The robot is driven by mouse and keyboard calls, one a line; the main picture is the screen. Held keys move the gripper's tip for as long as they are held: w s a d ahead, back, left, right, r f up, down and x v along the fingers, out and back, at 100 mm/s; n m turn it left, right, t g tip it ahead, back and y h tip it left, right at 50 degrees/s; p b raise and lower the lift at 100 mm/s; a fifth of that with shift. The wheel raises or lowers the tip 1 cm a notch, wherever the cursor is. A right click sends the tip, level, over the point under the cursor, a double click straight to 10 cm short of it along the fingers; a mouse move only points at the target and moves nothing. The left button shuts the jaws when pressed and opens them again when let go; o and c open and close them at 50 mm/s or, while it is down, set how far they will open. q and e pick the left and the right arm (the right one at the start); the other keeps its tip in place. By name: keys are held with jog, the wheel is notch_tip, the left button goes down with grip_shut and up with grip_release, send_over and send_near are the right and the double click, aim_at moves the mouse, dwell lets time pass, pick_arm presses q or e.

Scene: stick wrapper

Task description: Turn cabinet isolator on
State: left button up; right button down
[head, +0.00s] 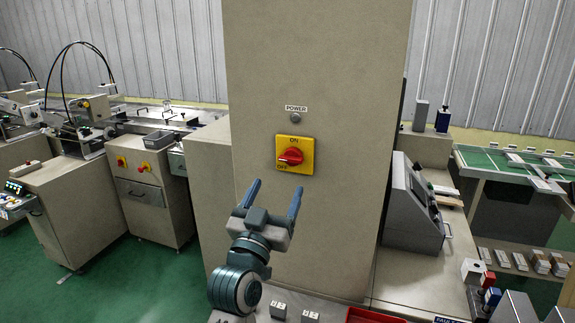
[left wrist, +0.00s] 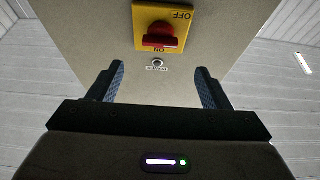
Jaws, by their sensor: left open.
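The cabinet isolator is a yellow plate (head: 308,143) with a red rotary knob (head: 294,155) on the front of a tall beige cabinet (head: 310,60). ON is printed at its top and OFF at its lower left. The knob's handle points left, toward OFF. My left gripper (head: 274,189) is open and empty, in front of the cabinet and just below the isolator in the head view. The left wrist view shows the isolator upside down, with the knob (left wrist: 160,37) beyond the spread fingers (left wrist: 160,70) and apart from them. My right gripper is not in view.
A POWER label (head: 296,108) and small round lamp (head: 295,118) sit above the isolator. A grey control box (head: 412,205) stands right of the cabinet. Machines with a red-and-yellow button (head: 143,166) stand left. A red tray (head: 372,316) lies low in front.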

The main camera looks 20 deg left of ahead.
aim_at(289, 160)
pick_arm(q)
jog(key=p+x, duration=0.1)
jog(key=x, duration=0.7)
jog(key=shift+w, duration=0.2)
jog(key=c, duration=1)
